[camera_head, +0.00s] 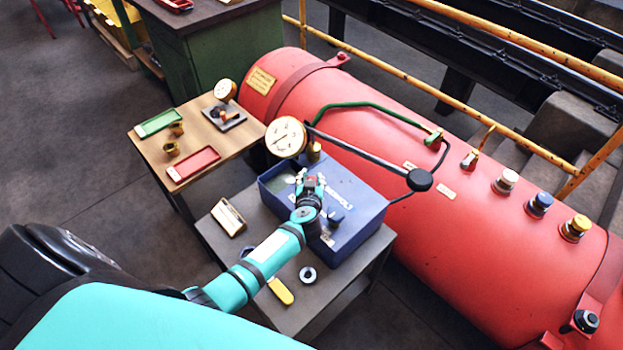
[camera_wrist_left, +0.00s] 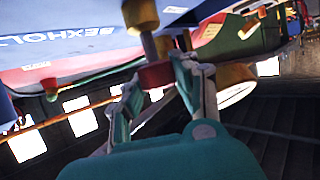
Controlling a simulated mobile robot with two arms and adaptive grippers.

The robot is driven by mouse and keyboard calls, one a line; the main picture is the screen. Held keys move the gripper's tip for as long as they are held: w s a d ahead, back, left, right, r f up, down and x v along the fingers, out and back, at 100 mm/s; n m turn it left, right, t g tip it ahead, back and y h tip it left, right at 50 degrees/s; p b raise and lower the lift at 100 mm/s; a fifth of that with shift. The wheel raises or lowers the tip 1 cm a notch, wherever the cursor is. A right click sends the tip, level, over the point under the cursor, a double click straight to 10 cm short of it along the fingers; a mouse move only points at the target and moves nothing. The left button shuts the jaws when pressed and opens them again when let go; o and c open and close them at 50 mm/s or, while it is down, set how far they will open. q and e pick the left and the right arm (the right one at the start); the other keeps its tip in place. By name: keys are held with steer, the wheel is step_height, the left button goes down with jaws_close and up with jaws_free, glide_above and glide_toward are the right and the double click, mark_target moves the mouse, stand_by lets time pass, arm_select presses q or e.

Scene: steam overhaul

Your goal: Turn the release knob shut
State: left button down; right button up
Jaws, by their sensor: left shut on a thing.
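The release knob (camera_wrist_left: 155,75) is a small red disc on a metal stem in the left wrist view. It belongs to the blue pump box (camera_head: 353,240) on the low table. My left gripper (camera_head: 311,184) is over the top of the box, its arm reaching in from lower left. In the left wrist view my left gripper (camera_wrist_left: 157,78) has its two fingers closed on opposite sides of the red knob. The fingers hide most of the knob in the head view, and its turned angle cannot be told. My right gripper is not in view.
A pump lever with a black knob (camera_head: 419,180) sticks out above the box, near a white dial gauge (camera_head: 286,137). A red boiler (camera_head: 430,220) lies behind. A wooden table (camera_head: 150,152) with trays stands left. A metal ring (camera_head: 308,275) lies in front.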

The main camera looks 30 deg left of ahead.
arm_select(q)
steer(key=m+t+h, duration=0.1)
steer(key=m+h, duration=0.1)
steer(key=shift+h+p, duration=0.3)
steer(key=shift+p, duration=0.1)
steer(key=m+h+p, duration=0.1)
steer(key=m+h, duration=0.1)
steer(key=m+h+p, duration=0.1)
steer(key=m+h, duration=0.1)
steer(key=shift+a+r, duration=0.15)
steer(key=shift+m+h, duration=0.9)
steer(key=shift+h, duration=0.2)
steer(key=shift+f+m+g+h, duration=0.25)
steer(key=shift+m+g+h, duration=0.25)
steer(key=shift+m+h, duration=0.45)
steer(key=shift+w+m+h+b, duration=0.1)
steer(key=shift+m+h+b, duration=0.35)
steer(key=m+g+h+b, duration=0.2)
steer(key=m+b, duration=0.1)
steer(key=b, duration=0.1)
steer(key=m+g+h+b, duration=0.3)
steer(key=b, duration=0.2)
steer(key=shift+f, duration=0.2)
steer(key=shift+r+m+g+h+b, duration=0.2)
steer(key=shift+m+g+h+b, duration=0.35)
steer(key=shift+g+b, duration=0.25)
